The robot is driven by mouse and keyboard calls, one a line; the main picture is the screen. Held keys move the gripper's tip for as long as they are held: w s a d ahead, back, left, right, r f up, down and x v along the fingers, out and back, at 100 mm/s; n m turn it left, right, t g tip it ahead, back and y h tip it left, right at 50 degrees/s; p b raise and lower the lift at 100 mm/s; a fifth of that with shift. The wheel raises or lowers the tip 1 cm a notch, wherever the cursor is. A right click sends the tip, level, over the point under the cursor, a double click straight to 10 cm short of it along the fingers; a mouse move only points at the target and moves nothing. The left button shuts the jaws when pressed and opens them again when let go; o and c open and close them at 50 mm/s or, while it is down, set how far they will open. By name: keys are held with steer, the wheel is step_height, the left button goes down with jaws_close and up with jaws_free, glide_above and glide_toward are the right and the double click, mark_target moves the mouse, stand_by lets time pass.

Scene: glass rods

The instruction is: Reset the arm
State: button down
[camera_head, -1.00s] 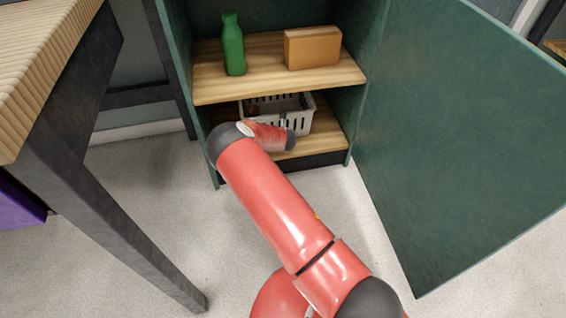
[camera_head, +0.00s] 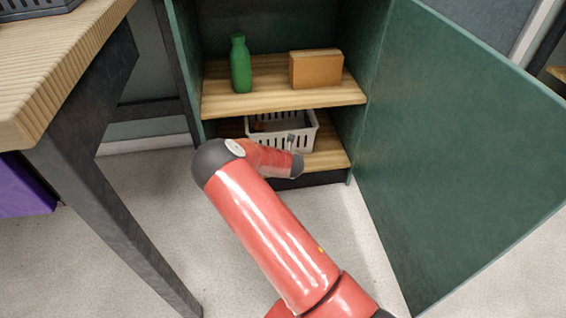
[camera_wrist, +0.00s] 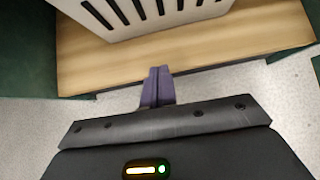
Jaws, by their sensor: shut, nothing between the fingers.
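My gripper (camera_wrist: 158,84) shows in the wrist view with its two purple fingers closed together and nothing between them. The fingertips are by the front edge of the lower wooden shelf (camera_wrist: 90,65), apart from the white basket (camera_wrist: 140,15) that stands on it. In the head view my red arm reaches from the bottom toward the lower part of the open green cabinet. The white slotted basket (camera_head: 305,135) sits on the lower shelf, partly behind my arm. Something dark and orange-brown lies in it, too small to tell.
A green bottle (camera_head: 241,66) and a brown box (camera_head: 316,70) stand on the upper shelf (camera_head: 275,97). The cabinet door (camera_head: 470,150) stands wide open at the right. A wooden table (camera_head: 60,65) with dark legs is at the left. Pale floor (camera_head: 130,220) lies free between.

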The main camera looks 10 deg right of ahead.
steer(key=s+d+r+m+g+h+p, duration=0.1)
steer(key=s+d+r+m+p, duration=0.15)
steer(key=s+r+m, duration=0.65)
steer(key=s+d+r+m+h+p, duration=0.1)
steer(key=s+d+r+m, duration=0.25)
steer(key=r+m, duration=1.1)
steer(key=s+a+r+m+p, duration=0.1)
steer(key=s+r+m, duration=0.3)
steer(key=s, duration=0.6)
steer(key=s+a+r+m+g+y+p, duration=0.1)
steer(key=s+r+m, duration=0.3)
steer(key=s+r, duration=0.5)
steer(key=s+a+r+m+g+y+p, duration=0.1)
steer(key=s+a+r+m, duration=0.1)
steer(key=s+r+m, duration=0.2)
steer(key=s+r, duration=0.3)
steer(key=s, duration=0.4)
steer(key=shift+p, duration=0.35)
steer(key=shift+r, duration=0.1)
